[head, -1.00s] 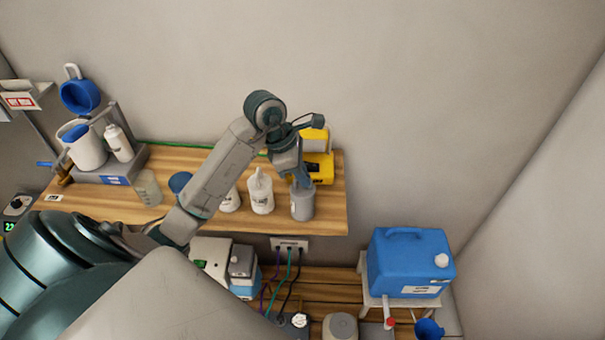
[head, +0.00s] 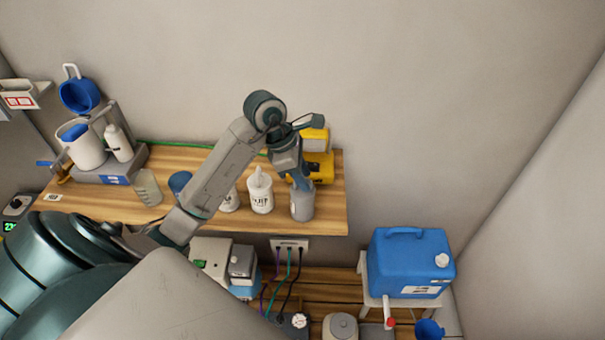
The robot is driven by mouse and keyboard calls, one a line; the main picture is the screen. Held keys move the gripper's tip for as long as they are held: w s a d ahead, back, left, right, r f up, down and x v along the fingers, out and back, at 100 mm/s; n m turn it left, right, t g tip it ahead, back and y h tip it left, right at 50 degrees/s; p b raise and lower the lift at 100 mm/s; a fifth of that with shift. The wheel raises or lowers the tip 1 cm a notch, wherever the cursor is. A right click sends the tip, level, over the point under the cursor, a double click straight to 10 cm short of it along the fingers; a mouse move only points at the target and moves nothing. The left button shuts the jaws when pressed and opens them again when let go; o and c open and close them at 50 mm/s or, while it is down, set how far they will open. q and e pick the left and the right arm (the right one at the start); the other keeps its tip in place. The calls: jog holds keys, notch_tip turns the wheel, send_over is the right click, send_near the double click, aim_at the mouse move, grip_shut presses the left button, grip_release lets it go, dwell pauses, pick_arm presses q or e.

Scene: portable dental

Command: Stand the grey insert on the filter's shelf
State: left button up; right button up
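A grey cylinder that looks like the grey insert (head: 302,206) stands upright on the wooden shelf, near its right end and front edge. My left gripper (head: 300,181) reaches down over its top from behind and the left. The fingers are at the insert's upper part; the view is too small to tell whether they are closed on it. The wooden shelf (head: 110,207) runs along the wall. I cannot make out for certain which object is the filter. My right gripper is not in view.
A white bottle (head: 260,190) stands just left of the insert. A yellow device (head: 320,166) is behind it. A beaker (head: 147,187) and a white jug (head: 82,146) are further left. A blue canister (head: 410,262) stands lower right on a stool.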

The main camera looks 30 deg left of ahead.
pick_arm(q)
jog(key=shift+r, duration=0.1)
jog(key=shift+a+r, duration=0.2)
jog(key=shift+r, duration=0.15)
jog(key=b+v, duration=0.2)
jog(key=v, duration=0.8)
jog(key=shift+d+f, duration=0.1)
jog(key=shift+d, duration=0.05)
